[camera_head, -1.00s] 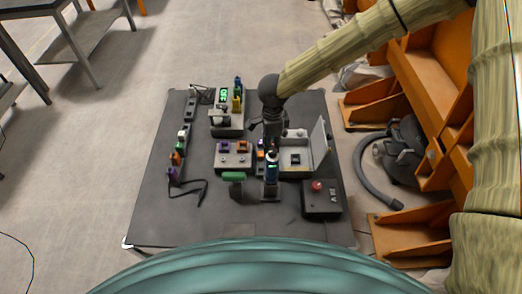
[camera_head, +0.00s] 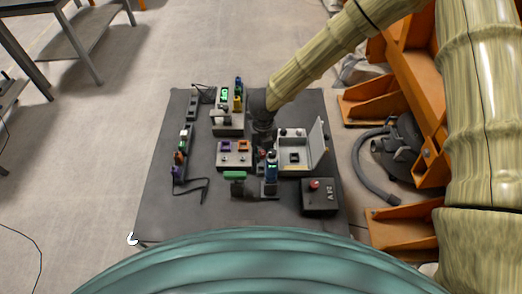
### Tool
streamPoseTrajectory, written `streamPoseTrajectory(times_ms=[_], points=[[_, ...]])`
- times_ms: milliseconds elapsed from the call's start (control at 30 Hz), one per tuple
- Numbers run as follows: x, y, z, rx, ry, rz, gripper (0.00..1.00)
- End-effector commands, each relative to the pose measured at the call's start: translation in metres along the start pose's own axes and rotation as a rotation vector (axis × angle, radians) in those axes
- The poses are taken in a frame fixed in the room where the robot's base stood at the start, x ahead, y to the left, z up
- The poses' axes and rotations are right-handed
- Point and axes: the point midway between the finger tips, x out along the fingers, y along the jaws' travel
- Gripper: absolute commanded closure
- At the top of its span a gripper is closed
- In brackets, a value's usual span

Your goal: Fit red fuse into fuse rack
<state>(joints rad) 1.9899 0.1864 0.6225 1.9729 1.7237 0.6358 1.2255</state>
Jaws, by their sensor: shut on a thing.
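My gripper (camera_head: 263,138) points down over the middle of the dark table, between a grey block and an open grey case. It is shut on a small red piece (camera_head: 262,153), which looks like the red fuse and shows just below the jaws. The grey block (camera_head: 235,161) bears a purple piece (camera_head: 225,146) and an orange piece (camera_head: 243,146) on top and looks like the fuse rack. It stands just left of my gripper. The jaws hide part of the fuse, and I cannot tell whether its lower end touches anything.
The open grey case (camera_head: 296,164) with its raised lid (camera_head: 318,143) stands close on the right. A blue bottle-like thing (camera_head: 271,170) and a green-topped piece (camera_head: 235,175) stand in front. A dark box with a red button (camera_head: 318,196) is front right. Coloured plugs (camera_head: 181,150) line the left.

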Motion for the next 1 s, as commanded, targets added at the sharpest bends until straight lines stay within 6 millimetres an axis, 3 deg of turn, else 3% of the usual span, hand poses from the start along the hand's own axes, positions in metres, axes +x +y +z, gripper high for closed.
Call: streamPoseTrajectory(times_ms=[300,1000], points=[[0.0008,0.0055,-0.0047,0.245,0.002,0.002,1.00],[0.0021,0.0065,-0.0049,0.278,0.004,-0.001,1.00]])
